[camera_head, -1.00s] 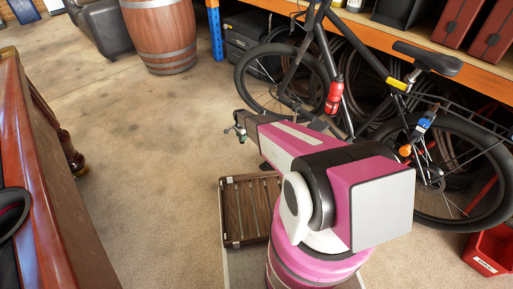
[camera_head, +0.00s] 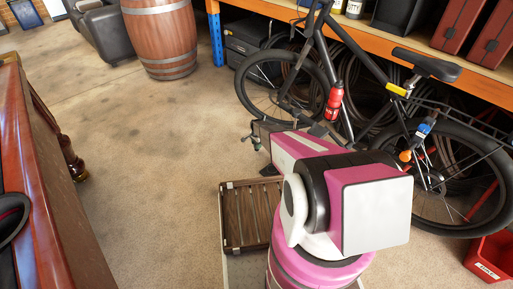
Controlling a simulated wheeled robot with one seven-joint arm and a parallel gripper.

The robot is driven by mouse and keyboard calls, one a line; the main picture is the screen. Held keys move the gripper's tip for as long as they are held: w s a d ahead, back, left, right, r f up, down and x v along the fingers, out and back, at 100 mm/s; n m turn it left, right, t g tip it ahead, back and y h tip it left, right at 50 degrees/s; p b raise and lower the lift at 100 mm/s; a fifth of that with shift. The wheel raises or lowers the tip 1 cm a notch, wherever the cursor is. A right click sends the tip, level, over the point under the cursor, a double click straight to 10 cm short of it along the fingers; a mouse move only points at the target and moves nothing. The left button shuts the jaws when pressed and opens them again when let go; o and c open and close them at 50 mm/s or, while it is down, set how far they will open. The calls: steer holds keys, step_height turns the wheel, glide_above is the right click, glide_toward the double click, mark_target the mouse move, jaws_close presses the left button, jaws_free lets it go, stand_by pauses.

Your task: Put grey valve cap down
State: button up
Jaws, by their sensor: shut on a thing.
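My gripper (camera_head: 254,141) is at the end of my pink arm, in the middle of the head view. It is in the air in front of the bicycle's front wheel, beyond the slatted wooden crate (camera_head: 224,220). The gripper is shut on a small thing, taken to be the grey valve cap. The cap is too small to make out clearly between the fingers.
A black bicycle (camera_head: 357,52) with a red bottle (camera_head: 334,101) stands close on the right, before an orange-edged shelf. A red bin (camera_head: 490,257) is at the lower right. A wooden barrel (camera_head: 160,42) stands at the back. The concrete floor (camera_head: 150,130) on the left is clear.

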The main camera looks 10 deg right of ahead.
steer(key=shift+f, duration=1.25)
steer(key=shift+f, duration=0.1)
steer(key=o, duration=0.9)
step_height(320, 180, up, 12)
steer(key=shift+s+r, duration=0.1)
steer(key=s+r+n, duration=0.4)
steer(key=s+r, duration=0.9)
steer(key=s+r+n, duration=0.4)
steer(key=s+r, duration=0.9)
steer(key=s+r+n, duration=0.4)
steer(key=s+r, duration=0.9)
